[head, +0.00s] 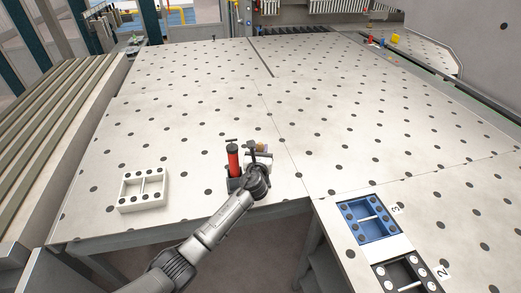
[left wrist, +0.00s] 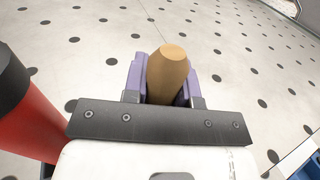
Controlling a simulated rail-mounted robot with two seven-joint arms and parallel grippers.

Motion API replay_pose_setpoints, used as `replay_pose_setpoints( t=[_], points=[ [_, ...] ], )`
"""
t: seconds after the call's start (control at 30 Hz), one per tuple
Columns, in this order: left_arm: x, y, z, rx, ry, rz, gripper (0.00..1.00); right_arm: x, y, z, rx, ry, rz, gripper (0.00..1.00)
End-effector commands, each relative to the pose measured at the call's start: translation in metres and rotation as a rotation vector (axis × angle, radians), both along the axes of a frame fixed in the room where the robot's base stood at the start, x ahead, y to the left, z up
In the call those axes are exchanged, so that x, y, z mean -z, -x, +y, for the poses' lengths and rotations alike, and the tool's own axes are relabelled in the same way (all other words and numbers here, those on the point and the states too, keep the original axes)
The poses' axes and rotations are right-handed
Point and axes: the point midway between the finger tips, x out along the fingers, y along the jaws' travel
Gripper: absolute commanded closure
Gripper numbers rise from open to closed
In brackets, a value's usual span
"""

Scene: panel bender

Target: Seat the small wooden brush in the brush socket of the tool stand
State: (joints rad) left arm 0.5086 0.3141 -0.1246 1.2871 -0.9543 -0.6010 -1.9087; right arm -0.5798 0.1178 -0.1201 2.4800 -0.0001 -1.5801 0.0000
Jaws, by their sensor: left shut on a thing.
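The small wooden brush shows in the left wrist view as a tan rounded handle (left wrist: 168,72) with a flat end towards the camera. My left gripper (left wrist: 165,88) is shut on it, with purple finger pads on both sides. In the head view this gripper (head: 262,150) is just right of a red cylinder (head: 233,160), and my wrist hides most of the brush. The red cylinder stands upright in a dark holder (head: 234,184), seemingly the tool stand. The red cylinder also shows large at left in the left wrist view (left wrist: 38,122). The brush socket is hidden. My right gripper is not in view.
A white two-compartment tray (head: 143,207) lies on the perforated table to the left. A blue bin (head: 350,212) marked 3 and a dark bin (head: 378,271) marked 2 sit at the lower right. The table behind the gripper is clear.

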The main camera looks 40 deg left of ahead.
Motion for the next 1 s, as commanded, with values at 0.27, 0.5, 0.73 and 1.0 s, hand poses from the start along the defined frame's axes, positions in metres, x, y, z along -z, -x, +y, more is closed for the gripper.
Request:
replay_pose_setpoints(
  t=[0.27,0.5,0.73,1.0],
  points=[
    [-0.0001,-0.0001,0.0001,0.000,0.000,0.000,0.98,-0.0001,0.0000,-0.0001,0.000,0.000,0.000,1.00],
    [0.0023,0.0000,0.0000,0.000,-0.001,0.001,0.98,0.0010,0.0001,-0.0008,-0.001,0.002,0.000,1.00],
    [0.0057,-0.0001,0.0000,0.000,-0.002,0.000,0.98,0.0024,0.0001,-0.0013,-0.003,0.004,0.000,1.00],
    [0.0078,0.0000,0.0000,0.000,-0.001,0.001,0.98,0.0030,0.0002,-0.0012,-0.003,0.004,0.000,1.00]
  ],
)
